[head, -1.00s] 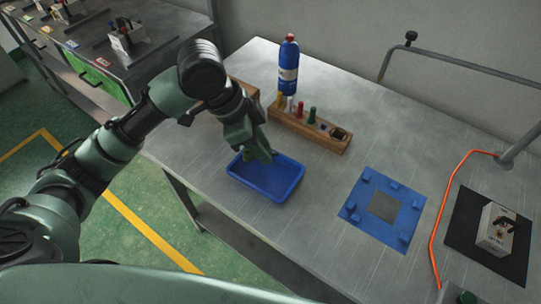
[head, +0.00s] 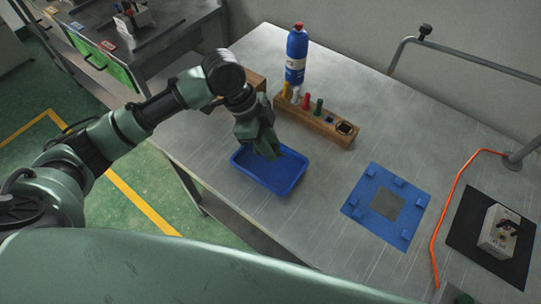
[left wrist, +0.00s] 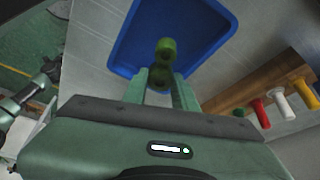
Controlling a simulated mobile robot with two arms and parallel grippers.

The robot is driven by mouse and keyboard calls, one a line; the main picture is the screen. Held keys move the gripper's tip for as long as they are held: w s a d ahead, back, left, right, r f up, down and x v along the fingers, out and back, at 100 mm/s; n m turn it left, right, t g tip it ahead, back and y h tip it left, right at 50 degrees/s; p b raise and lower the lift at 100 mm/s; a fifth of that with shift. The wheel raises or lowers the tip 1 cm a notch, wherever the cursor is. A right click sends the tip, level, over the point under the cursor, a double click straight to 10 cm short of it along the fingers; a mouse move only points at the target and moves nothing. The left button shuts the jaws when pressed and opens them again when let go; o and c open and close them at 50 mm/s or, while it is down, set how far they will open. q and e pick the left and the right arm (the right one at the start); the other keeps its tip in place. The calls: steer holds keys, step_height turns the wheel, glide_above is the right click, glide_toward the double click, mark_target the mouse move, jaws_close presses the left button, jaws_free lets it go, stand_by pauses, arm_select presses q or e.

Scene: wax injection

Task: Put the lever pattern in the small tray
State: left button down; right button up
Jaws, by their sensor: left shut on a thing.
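The lever pattern (left wrist: 165,50) is a small green piece with rounded ends, seen in the left wrist view. My left gripper (left wrist: 160,86) is shut on it, with one end sticking out past the fingertips. In the head view my left gripper (head: 268,152) points down over the back part of the small blue tray (head: 262,187) and hides the pattern. The tray also fills the upper middle of the left wrist view (left wrist: 213,30). Its visible floor looks empty. I cannot tell how high the pattern is above the floor.
A wooden rack (head: 318,124) with coloured pegs stands just behind the tray, and a blue bottle (head: 296,56) behind that. A blue mat (head: 365,205) with small blocks, an orange cable (head: 440,215) and a white block (head: 499,232) on a black mat lie right. Bare table separates tray and mat.

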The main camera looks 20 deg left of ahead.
mark_target(271, 166)
arm_select(q)
step_height(271, 166, down, 6)
steer(key=shift+r, duration=0.15)
arm_select(e)
steer(key=shift+w+d+r, duration=0.25)
steer(key=shift+d+r, duration=0.05)
steer(key=shift+d, duration=0.05)
arm_select(q)
steer(key=shift+f, duration=0.2)
steer(key=c, duration=1.1)
jaws_free()
steer(key=v, duration=1.2)
steer(key=shift+r+b, duration=0.15)
steer(key=shift+b, duration=0.2)
arm_select(e)
steer(key=shift+a+f, duration=0.15)
steer(key=shift+f, duration=0.45)
steer(key=shift+s, duration=0.15)
